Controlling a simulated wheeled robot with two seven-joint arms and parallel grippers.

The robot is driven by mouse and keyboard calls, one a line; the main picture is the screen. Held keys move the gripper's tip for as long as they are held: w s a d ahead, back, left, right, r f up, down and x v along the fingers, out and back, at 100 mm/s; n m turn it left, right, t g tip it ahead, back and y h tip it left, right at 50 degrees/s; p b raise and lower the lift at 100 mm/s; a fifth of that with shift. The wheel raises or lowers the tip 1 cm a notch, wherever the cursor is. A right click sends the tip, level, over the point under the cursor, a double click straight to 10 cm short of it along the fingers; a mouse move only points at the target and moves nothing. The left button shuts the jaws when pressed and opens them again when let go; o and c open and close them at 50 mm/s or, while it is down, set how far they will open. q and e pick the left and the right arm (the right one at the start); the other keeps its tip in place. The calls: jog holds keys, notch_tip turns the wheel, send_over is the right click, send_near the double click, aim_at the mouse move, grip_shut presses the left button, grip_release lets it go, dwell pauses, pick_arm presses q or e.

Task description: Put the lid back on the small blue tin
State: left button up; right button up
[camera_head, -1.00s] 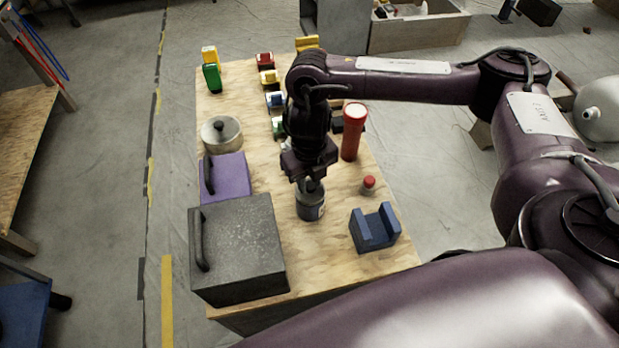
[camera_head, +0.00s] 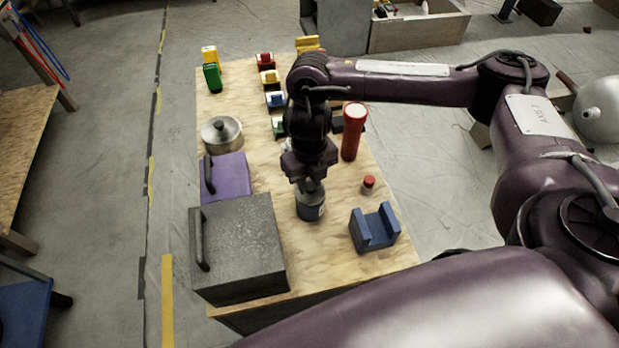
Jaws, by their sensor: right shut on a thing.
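The small tin (camera_head: 311,212), dark blue-grey with a pale label, stands upright on the plywood table, left of the blue cradle. A grey lid (camera_head: 309,194) is at its top, directly under my right gripper (camera_head: 309,182). My right gripper points down and is shut on the lid, its fingers at the lid's middle. The lid looks level and in line with the tin; I cannot tell whether it is fully seated. My left gripper is out of view.
A dark grey box (camera_head: 240,245) with a handle and a purple box (camera_head: 231,180) stand left of the tin. A metal pot (camera_head: 221,138) is behind them. The blue cradle (camera_head: 374,233), a small red-capped item (camera_head: 368,185) and a red cylinder (camera_head: 352,135) are to the right.

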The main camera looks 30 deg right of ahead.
dwell(0.7)
jog(key=o, duration=1.5)
jog(key=shift+r+p, duration=0.15)
jog(key=shift+p, duration=0.15)
jog(key=shift+r+p, duration=3.4)
jog(key=shift+p, duration=0.15)
jog(key=shift+c, duration=0.3)
grip_shut()
